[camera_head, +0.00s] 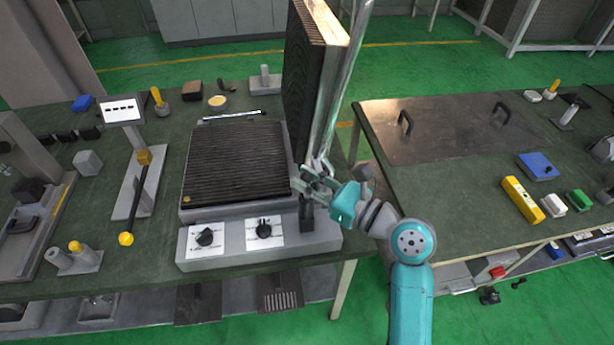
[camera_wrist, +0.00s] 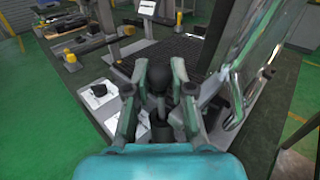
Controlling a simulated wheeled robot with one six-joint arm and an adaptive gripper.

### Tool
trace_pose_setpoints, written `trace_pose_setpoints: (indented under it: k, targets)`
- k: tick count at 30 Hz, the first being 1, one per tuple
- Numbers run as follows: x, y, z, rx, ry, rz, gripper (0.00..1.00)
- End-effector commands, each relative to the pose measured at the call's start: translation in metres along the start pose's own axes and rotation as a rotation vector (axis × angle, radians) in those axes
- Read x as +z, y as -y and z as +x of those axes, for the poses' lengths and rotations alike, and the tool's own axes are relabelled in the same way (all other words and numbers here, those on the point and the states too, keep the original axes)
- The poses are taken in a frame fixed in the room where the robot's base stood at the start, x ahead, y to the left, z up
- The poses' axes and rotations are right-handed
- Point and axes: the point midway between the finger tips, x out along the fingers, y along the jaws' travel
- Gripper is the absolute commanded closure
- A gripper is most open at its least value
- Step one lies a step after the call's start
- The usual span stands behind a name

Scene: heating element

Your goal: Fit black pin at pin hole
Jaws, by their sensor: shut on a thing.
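My gripper (camera_head: 314,186) is shut at the right front corner of the heating unit (camera_head: 180,255). In the wrist view my gripper (camera_wrist: 158,100) closes around the black pin (camera_wrist: 160,78), whose round dark head shows between the fingers. A black upright piece (camera_head: 306,213) stands just below the fingers on the unit's grey front housing; I cannot tell whether it is part of the pin. The unit has a ribbed dark lower plate (camera_head: 237,160) and a raised ribbed upper plate (camera_head: 300,85). I cannot make out the pin hole.
A shiny metal bar (camera_head: 335,85) rises beside the raised plate, close to my gripper. Two black knobs (camera_head: 205,237) (camera_head: 264,230) sit on the front panel. A hammer-like tool (camera_head: 140,190) lies at left. The right table (camera_head: 440,135) stands across a gap.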

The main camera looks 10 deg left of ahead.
Motion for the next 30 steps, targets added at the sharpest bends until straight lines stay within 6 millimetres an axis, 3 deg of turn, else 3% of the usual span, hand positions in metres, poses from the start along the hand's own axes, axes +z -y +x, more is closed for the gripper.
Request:
trace_pose_setpoints:
  k: [2, 3, 6, 22, 30]
  targets:
    - [-0.002, 0.0, 0.0, 0.0, -0.001, 0.001, 1.0]
    - [-0.002, 0.0, 0.0, 0.0, -0.001, 0.001, 0.67]
    - [-0.002, 0.0, 0.0, 0.0, -0.001, 0.001, 0.48]
    - [-0.004, 0.001, -0.005, -0.003, -0.004, 0.004, 0.48]
    - [-0.005, 0.002, -0.049, -0.007, -0.006, 0.007, 0.48]
